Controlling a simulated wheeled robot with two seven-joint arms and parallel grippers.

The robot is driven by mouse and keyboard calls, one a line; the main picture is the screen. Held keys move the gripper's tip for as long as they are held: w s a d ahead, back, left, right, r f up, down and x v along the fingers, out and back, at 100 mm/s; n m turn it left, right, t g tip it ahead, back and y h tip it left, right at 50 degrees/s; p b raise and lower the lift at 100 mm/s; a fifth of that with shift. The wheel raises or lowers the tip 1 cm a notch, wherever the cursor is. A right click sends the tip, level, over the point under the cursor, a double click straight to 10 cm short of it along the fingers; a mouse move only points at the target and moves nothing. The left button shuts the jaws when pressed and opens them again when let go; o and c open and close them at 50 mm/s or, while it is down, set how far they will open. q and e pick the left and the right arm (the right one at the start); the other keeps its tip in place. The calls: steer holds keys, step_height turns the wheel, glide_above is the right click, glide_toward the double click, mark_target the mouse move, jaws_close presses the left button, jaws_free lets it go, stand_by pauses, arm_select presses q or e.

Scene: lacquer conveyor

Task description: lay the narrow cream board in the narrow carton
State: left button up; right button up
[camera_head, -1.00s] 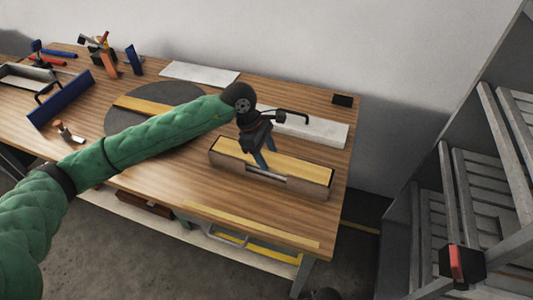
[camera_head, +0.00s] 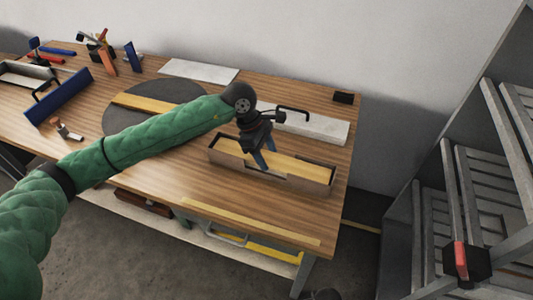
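The narrow cream board (camera_head: 298,167), yellowish in this light, lies lengthwise inside the narrow carton (camera_head: 318,187), below its rim. The carton is a long, open, brown-grey box with a notch in its near side, near the right end of the table. My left gripper (camera_head: 263,157) reaches down into the carton at the notch, its blue fingers on the two long sides of the board. It appears shut on the board, though the fingertips are partly hidden. My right gripper is not in view.
A pale block with a black handle (camera_head: 318,127) lies just behind the carton. A yellow strip (camera_head: 250,225) lies along the table's front edge. A dark round disc (camera_head: 140,122) bears another yellow strip. A slatted rack (camera_head: 480,185) stands at the right.

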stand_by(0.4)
arm_select(q)
steer(key=o, duration=0.6)
steer(key=b+v, duration=0.2)
steer(key=v, duration=0.4)
steer(key=shift+w+a+r, duration=0.1)
steer(key=shift+a+r, duration=0.25)
steer(key=shift+r, duration=0.5)
